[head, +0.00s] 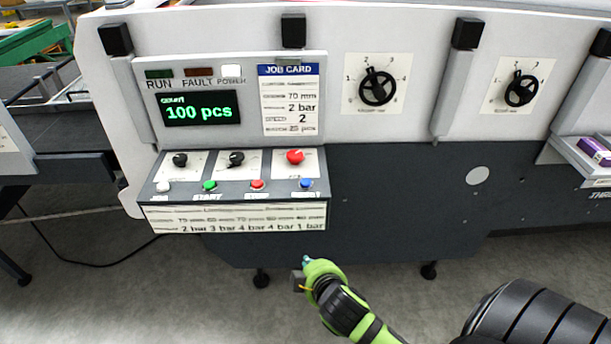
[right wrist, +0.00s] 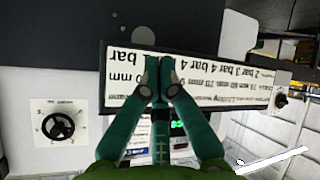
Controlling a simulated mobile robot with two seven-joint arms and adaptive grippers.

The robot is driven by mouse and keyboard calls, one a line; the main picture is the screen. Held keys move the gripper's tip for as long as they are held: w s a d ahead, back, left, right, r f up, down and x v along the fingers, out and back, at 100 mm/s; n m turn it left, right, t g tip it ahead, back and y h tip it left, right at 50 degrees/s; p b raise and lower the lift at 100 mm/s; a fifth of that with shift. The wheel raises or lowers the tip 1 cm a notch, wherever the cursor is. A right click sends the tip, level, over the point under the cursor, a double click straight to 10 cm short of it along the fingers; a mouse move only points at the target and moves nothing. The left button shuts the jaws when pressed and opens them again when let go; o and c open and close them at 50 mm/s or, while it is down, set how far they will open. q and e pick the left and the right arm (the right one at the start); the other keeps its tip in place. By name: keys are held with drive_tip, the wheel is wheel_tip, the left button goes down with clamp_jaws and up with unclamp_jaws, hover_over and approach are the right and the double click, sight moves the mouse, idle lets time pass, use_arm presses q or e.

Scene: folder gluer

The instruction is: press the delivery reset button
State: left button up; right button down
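The sloped control panel (head: 240,170) carries a row of small buttons: white (head: 163,187), green (head: 209,185), red (head: 257,184) and blue (head: 306,183). Their labels are mostly too blurred to read, so I cannot tell which is the delivery reset; the green one seems marked START. My right gripper (head: 306,261) is below the panel's front edge, apart from the buttons. In the right wrist view its fingers (right wrist: 158,66) are together and empty, in front of the panel's label strip (right wrist: 215,82). My left gripper is not in view.
A green display (head: 202,108) reads 100 pcs, beside a job card (head: 290,103). Floor before the machine is open.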

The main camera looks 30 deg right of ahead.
drive_tip(key=w+a+r+n+t+y+p, duration=0.15)
drive_tip(key=w+r+n+t, duration=0.35)
drive_tip(key=r, duration=0.7)
drive_tip(key=w+a+r+n+t+y+b, duration=0.15)
drive_tip(key=w+r+n+t, duration=0.3)
drive_tip(key=r, duration=0.75)
drive_tip(key=a+r+n+g+y+p, duration=0.1)
drive_tip(key=a+r+n+g+y, duration=0.5)
drive_tip(key=n+y, duration=1)
drive_tip(key=w+d+f+n+g+h, duration=0.4)
drive_tip(key=f+n+h, duration=0.35)
drive_tip(key=n, duration=0.45)
drive_tip(key=d+h, duration=0.7)
drive_tip(key=d, duration=0.7)
drive_tip(key=shift+w+d+g, duration=0.2)
drive_tip(key=shift+w+g, duration=0.2)
drive_tip(key=shift+g, duration=0.05)
drive_tip(key=shift+f, duration=0.1)
